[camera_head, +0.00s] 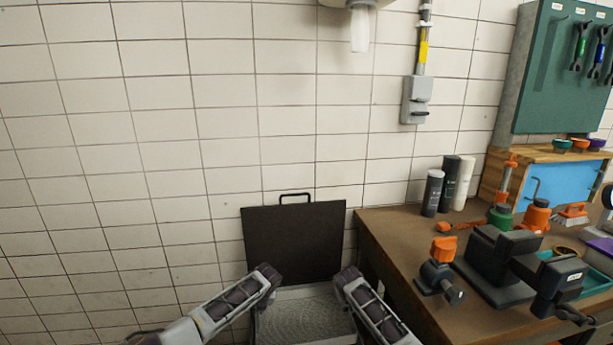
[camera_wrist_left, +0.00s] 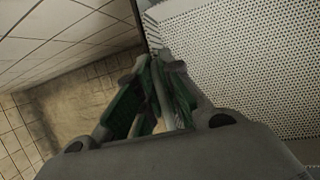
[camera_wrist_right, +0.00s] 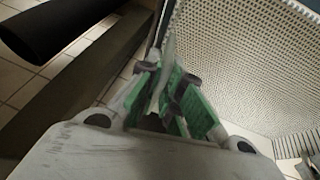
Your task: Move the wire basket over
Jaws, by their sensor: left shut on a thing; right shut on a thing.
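The wire basket (camera_head: 300,318) is a pale grey mesh tray low in the head view, between my two arms. My left gripper (camera_head: 268,274) is shut on its left side; its green-padded fingers close at the basket's edge in the left wrist view (camera_wrist_left: 160,85), with the perforated mesh (camera_wrist_left: 245,60) to the right. My right gripper (camera_head: 347,276) is shut on the opposite side; in the right wrist view its fingers (camera_wrist_right: 165,85) close at the edge beside the mesh wall (camera_wrist_right: 245,60). The basket's near part is cut off by the head view's lower edge.
A dark upright panel (camera_head: 293,242) with a handle stands behind the basket against the tiled wall. A brown workbench (camera_head: 395,232) is close on the right, with a vise (camera_head: 500,262), an orange-topped tool (camera_head: 440,262) and several bottles (camera_head: 450,182). The left side shows bare wall.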

